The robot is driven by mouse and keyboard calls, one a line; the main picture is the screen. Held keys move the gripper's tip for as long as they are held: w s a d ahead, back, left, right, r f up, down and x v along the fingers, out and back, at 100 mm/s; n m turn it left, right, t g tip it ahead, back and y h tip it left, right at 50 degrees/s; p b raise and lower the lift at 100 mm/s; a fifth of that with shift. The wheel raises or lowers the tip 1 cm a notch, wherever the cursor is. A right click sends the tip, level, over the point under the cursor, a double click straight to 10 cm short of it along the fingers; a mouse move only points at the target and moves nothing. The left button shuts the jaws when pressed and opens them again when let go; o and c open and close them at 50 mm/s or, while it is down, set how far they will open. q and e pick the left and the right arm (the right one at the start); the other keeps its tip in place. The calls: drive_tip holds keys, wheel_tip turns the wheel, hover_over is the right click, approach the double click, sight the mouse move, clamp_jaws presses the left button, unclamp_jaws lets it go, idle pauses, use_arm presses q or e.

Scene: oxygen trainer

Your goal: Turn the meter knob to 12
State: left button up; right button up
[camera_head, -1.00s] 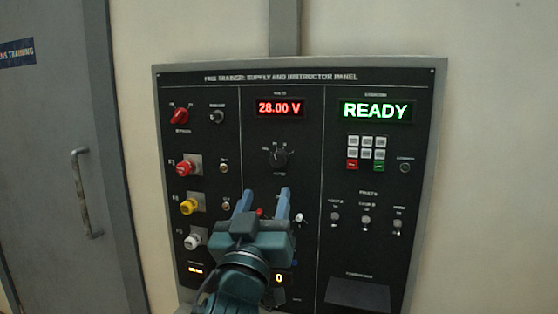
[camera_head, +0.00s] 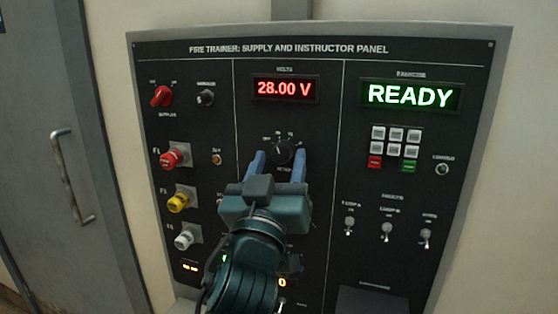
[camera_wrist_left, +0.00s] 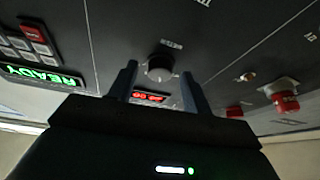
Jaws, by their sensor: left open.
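The meter knob (camera_head: 283,152) is a round black dial below the red 28.00 V display (camera_head: 285,89), in the middle column of the panel. It also shows in the left wrist view (camera_wrist_left: 160,68), upside down, between and beyond the fingers. My left gripper (camera_head: 277,164) is open, with its two blue fingers pointing up at the knob, one toward each side of it. In the left wrist view the fingers (camera_wrist_left: 157,88) are apart with nothing between them. I cannot tell whether they touch the knob. My right gripper is in neither view.
A red rotary switch (camera_head: 161,96) and red, yellow and white knobs (camera_head: 178,202) line the panel's left side. A keypad (camera_head: 396,141), a green READY display (camera_head: 410,95) and several toggles (camera_head: 387,231) are on the right. A grey door with a handle (camera_head: 72,178) stands left.

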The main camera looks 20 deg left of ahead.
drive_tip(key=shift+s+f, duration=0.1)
use_arm(q)
drive_tip(key=shift+c, duration=0.3)
drive_tip(key=c, duration=0.9)
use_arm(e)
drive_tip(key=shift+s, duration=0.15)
